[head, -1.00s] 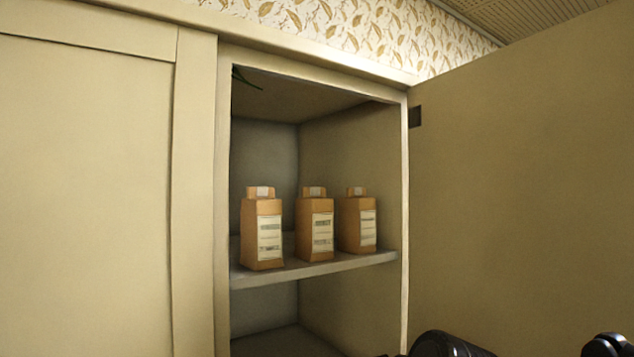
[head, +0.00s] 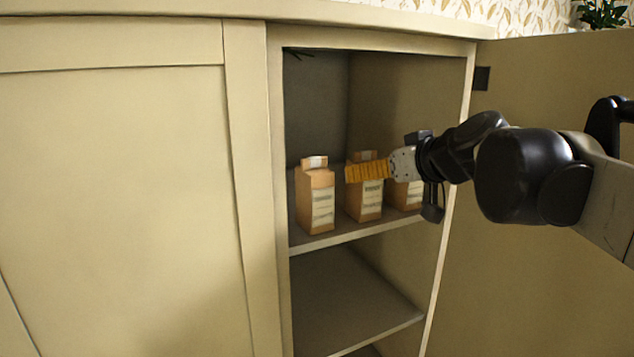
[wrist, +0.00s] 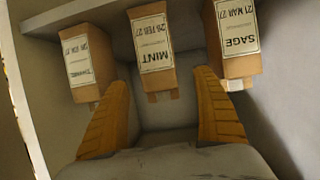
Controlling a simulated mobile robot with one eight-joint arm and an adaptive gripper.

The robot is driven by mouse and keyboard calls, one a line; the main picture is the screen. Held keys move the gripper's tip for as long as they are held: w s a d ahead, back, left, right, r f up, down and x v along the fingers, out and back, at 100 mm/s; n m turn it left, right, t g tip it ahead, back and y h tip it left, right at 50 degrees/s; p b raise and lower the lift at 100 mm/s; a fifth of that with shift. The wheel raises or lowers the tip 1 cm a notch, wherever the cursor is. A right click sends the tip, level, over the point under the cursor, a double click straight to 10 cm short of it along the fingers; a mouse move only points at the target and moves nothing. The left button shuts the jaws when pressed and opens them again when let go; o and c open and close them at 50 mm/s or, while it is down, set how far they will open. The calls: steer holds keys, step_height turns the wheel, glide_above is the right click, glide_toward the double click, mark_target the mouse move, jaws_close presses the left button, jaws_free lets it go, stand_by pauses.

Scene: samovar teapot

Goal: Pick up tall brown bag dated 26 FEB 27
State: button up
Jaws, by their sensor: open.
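The tall brown bag dated 26 FEB 27, labelled MINT (wrist: 152,45), is the middle of three similar bags and appears upside down in the wrist view. In the head view the middle bag (head: 370,203) stands upright on the cabinet shelf, its upper part partly covered by my gripper. My gripper (head: 350,173) reaches in from the right, with orange ribbed fingers. In the wrist view my gripper (wrist: 161,84) is open and empty, its fingers spread to either side of the MINT bag's line. I cannot tell how far the fingertips are from it.
A SAGE bag (wrist: 236,40) dated 21 MAR 27 and another bag (wrist: 88,62) flank the MINT bag closely. In the head view, the left bag (head: 316,198) is clear and the right bag (head: 407,194) is partly hidden. The shelf (head: 340,238) and open cabinet door (head: 545,285) bound the space.

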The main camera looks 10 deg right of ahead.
steer(key=p+x, duration=0.1)
steer(key=x, duration=0.4)
steer(key=shift+w+f+p, duration=0.2)
steer(key=shift+f+p, duration=0.2)
steer(key=shift+f, duration=0.1)
steer(key=shift+s, duration=0.25)
steer(key=shift+s+r, duration=0.1)
steer(key=c, duration=1.3)
